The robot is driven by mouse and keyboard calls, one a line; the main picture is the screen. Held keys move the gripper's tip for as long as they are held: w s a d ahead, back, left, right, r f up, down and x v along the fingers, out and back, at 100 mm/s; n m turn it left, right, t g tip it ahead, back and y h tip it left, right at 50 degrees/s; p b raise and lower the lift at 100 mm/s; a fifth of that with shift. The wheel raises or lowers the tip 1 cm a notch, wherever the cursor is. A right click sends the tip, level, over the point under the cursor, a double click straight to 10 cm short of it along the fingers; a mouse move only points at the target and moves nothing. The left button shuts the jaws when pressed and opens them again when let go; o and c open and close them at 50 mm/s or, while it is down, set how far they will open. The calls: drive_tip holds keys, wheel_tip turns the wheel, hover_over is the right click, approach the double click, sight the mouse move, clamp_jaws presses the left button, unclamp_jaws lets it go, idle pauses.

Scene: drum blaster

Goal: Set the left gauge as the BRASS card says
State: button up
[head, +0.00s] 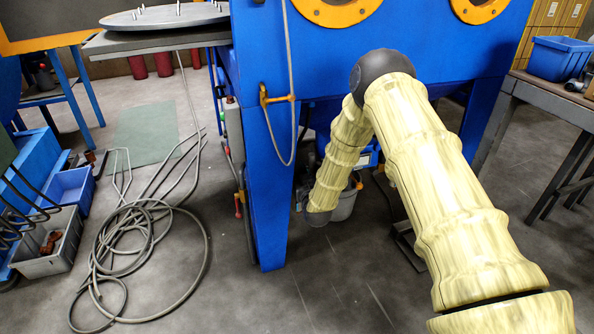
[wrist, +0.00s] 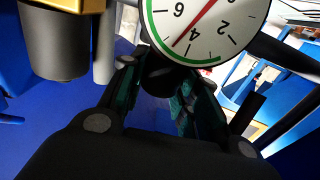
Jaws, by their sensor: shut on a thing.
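A round gauge (wrist: 208,28) with a white dial, a green arc along its edge and a red needle is at the top of the wrist view, cut off by the frame. Its numbers appear turned over. The needle points to the lower left, between the 6 and the 4. My gripper (wrist: 158,72) is just below the dial, its fingers shut on a dark knob (wrist: 158,82) that they partly hide. In the head view my arm reaches down in front of the blue cabinet (head: 330,45), and my gripper does not show clearly. I see no BRASS card in either view.
A dark cylinder (wrist: 58,50) under a yellow fitting is left of my gripper. In the head view, a coiled hose (head: 140,235) lies on the floor at left. A grey bench (head: 535,95) with a blue bin (head: 560,58) stands at right. A bucket (head: 345,203) is near my arm.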

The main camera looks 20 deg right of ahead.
drive_tip(key=shift+r+n+g+y+p, duration=0.1)
drive_tip(key=shift+n+g+y+p, duration=0.15)
drive_tip(key=shift+n+y+p, duration=0.95)
drive_tip(key=shift+n+g+y+p, duration=0.2)
drive_tip(key=shift+n+y, duration=0.5)
drive_tip(key=shift+y, duration=1.2)
drive_tip(key=o, duration=1)
drive_tip(key=shift+o, duration=0.2)
drive_tip(key=shift+s, duration=0.1)
drive_tip(key=v, duration=1.2)
drive_tip(key=shift+d, duration=0.15)
